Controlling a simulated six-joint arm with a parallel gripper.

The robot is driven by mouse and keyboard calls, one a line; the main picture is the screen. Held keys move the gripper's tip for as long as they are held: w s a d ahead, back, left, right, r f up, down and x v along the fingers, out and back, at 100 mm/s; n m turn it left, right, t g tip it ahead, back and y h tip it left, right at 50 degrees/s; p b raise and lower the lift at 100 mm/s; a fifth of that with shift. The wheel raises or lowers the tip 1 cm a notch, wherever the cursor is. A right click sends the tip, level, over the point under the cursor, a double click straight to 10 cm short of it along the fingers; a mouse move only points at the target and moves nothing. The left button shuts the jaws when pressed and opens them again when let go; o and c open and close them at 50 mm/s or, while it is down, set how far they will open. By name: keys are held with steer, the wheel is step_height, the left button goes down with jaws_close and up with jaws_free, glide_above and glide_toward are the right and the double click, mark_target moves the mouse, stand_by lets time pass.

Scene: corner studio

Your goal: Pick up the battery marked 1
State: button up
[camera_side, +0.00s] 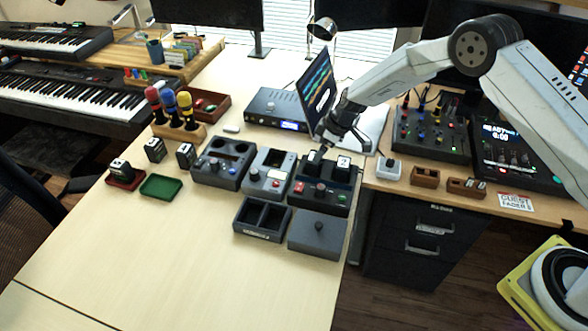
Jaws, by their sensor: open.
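Two dark batteries with white labels stand in a black charger (322,193) right of the picture's middle. The right one (343,163) seems to be marked 2. The left one (313,158) has a label I cannot read, and my gripper partly covers it. My gripper (321,146) is open just above the left battery; I cannot tell whether it touches it. Other dark batteries are at the left: one (119,167) on a red tray (124,183), and two (155,150) (186,155) on the table. Their marks are too small to read.
A laptop (316,88) stands close behind my gripper. Grey devices (223,164) (268,174) are left of the charger. A two-slot box (262,219) and a grey box with a knob (318,236) are in front. A green tray (161,187) is empty. The table's front left is clear.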

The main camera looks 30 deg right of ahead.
mark_target(314, 165)
steer(key=shift+f, duration=0.1)
steer(key=shift+x, duration=2.5)
steer(key=shift+d, duration=0.1)
steer(key=c, duration=1.3)
